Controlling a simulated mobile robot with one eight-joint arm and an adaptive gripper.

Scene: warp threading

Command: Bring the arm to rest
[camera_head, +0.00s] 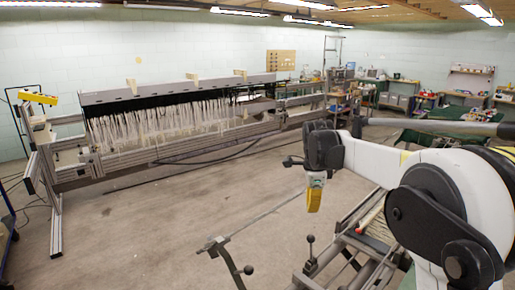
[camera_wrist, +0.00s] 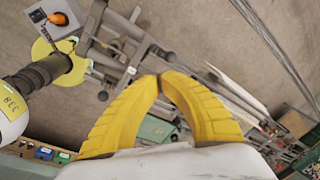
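My gripper (camera_head: 313,206) hangs from the end of my white and black arm, fingers pointing down, in the right half of the head view. It is in the air, near the metal frame with levers. In the wrist view the two yellow fingers of my gripper (camera_wrist: 160,77) curve together and meet at their tips. Nothing shows between them. The floor and metal bars show beyond the fingertips.
A long loom-like frame (camera_head: 180,88) with hanging white threads stands along the back left. A metal frame with levers (camera_head: 330,257) stands below and beside my arm. Workbenches (camera_head: 395,98) line the back right. Open concrete floor (camera_head: 150,215) lies in the middle.

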